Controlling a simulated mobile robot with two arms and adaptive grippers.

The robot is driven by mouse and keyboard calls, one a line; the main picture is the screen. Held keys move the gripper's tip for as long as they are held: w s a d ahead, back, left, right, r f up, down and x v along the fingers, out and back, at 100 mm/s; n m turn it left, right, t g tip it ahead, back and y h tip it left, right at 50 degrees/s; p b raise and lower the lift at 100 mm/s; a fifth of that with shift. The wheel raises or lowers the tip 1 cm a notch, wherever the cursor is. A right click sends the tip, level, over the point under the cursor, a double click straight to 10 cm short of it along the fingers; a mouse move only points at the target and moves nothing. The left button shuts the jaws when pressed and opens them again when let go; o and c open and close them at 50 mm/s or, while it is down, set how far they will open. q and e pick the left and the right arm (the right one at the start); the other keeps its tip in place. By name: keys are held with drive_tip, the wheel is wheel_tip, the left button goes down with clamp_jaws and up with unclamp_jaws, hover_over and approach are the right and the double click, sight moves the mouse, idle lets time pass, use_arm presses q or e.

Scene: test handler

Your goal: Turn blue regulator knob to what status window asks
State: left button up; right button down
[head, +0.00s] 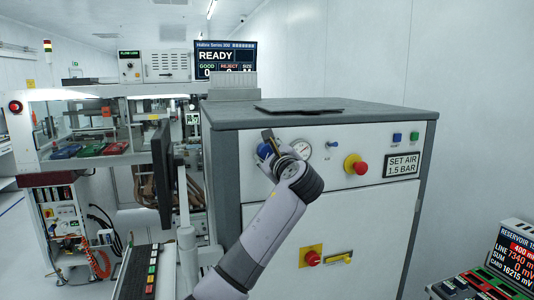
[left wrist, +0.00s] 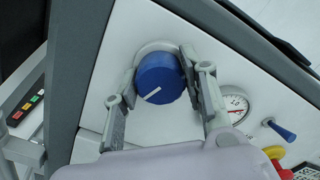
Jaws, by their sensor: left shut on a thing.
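The blue regulator knob (head: 264,150) is on the front panel of the grey-topped cabinet. My left gripper (head: 271,143) is shut on it and partly hides it in the head view. In the left wrist view the knob (left wrist: 160,78) sits between the fingers, its white mark pointing to the lower left of the picture. The status window (head: 403,165) reads "SET AIR 1.5 BAR". The round pressure gauge (head: 301,149) is just right of the knob; it also shows in the left wrist view (left wrist: 236,106), with its needle too small to read surely. My right gripper is not in view.
A blue toggle (head: 332,144) and a red emergency button (head: 356,165) are to the gauge's right. A red knob (head: 312,258) and yellow handle (head: 340,259) are lower on the cabinet. A dark monitor (head: 162,175) stands left of my arm.

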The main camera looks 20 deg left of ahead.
use_arm(q)
drive_tip(key=shift+f, duration=0.5)
drive_tip(key=o, duration=0.8)
drive_tip(key=shift+d, duration=0.1)
drive_tip(key=o, duration=0.4)
drive_tip(key=shift+r, duration=0.3)
drive_tip(key=shift+c, duration=0.2)
drive_tip(key=shift+r, duration=0.1)
drive_tip(key=shift+s, duration=0.1)
drive_tip(key=v, duration=1.2)
